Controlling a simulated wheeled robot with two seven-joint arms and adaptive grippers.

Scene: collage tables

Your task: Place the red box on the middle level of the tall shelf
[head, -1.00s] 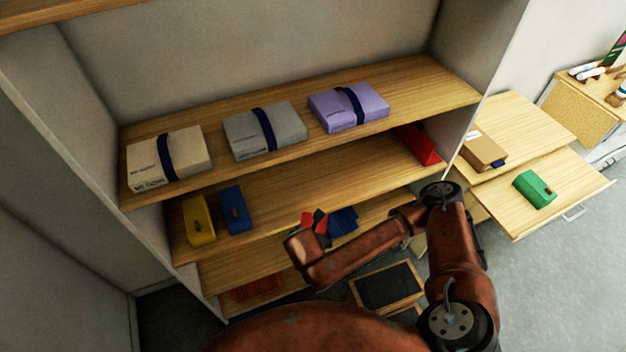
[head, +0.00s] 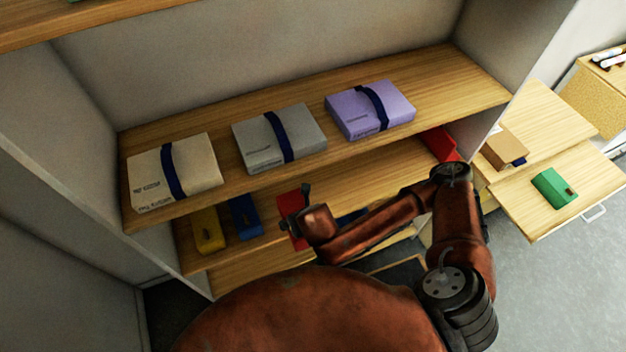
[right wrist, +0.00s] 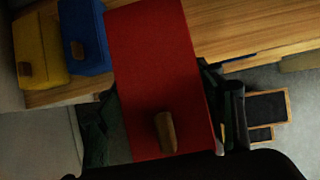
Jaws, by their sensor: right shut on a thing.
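My right gripper (right wrist: 165,115) is shut on a red box (right wrist: 155,60) with a small brown tab, one dark finger on each side. In the head view the red box (head: 290,205) is partly hidden by my right arm. It is held at the front of the tall shelf (head: 190,215), by the board with the yellow box (head: 208,230) and blue box (head: 243,216). I cannot tell whether it touches the board. The wrist view shows the yellow box (right wrist: 40,48) and blue box (right wrist: 84,35) left of it. My left gripper is not in view.
The board above holds a cream box (head: 190,170), a grey box (head: 300,135) and a purple box (head: 370,108), all strapped. Another red item (head: 440,143) is at the right end of the lower board.

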